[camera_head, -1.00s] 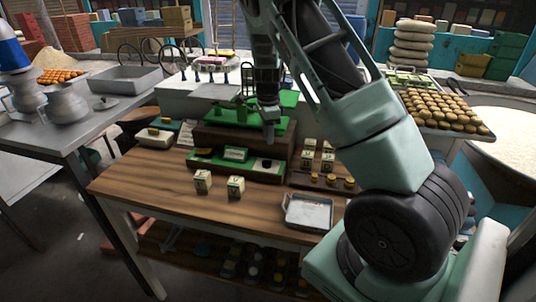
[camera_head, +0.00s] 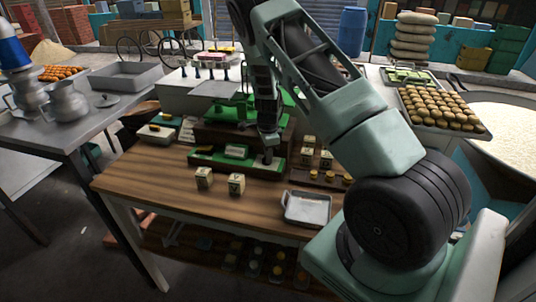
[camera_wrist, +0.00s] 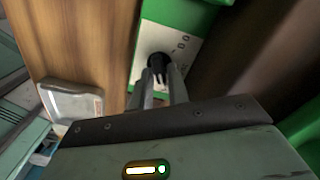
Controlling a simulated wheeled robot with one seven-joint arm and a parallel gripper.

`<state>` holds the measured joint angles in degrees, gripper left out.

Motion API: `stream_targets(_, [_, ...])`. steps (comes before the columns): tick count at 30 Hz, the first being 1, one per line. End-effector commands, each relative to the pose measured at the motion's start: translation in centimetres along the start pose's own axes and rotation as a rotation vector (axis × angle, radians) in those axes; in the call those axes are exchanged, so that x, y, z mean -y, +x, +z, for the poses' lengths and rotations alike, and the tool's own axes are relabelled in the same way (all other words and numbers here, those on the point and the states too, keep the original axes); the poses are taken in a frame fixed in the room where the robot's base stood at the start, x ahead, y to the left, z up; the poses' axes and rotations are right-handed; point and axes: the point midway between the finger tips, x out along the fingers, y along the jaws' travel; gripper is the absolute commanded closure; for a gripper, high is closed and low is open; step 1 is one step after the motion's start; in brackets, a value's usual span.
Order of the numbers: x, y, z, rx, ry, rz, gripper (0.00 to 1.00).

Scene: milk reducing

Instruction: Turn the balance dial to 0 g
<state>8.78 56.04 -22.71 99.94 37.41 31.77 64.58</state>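The balance (camera_head: 235,110) is a green and brown scale at the back of the wooden table. Its green front panel (camera_head: 215,158) carries a small label at the centre and a dial at its right end. In the wrist view, the dial (camera_wrist: 157,60) is a small black knob on a white plate (camera_wrist: 180,42) with printed marks. My gripper (camera_head: 268,157) points down at the dial end of the panel. In the wrist view, its fingertips (camera_wrist: 158,78) are close together at the knob and partly cover it. Whether they grip it is unclear, and the dial's reading is not legible.
Two small lettered blocks (camera_head: 220,180) stand in front of the balance. More blocks and brass weights (camera_head: 320,158) stand to its right. A metal tray (camera_head: 307,208) lies at the front right. The table's front left is clear.

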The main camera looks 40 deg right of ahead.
Motion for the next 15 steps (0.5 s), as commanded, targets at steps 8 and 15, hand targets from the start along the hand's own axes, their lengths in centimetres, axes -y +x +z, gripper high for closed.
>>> stream_targets(8, [-0.01,-0.02,0.01,0.000,-0.003,0.000,1.00])
stream_targets(15, [0.04,0.09,0.02,0.001,-0.059,0.000,1.00])
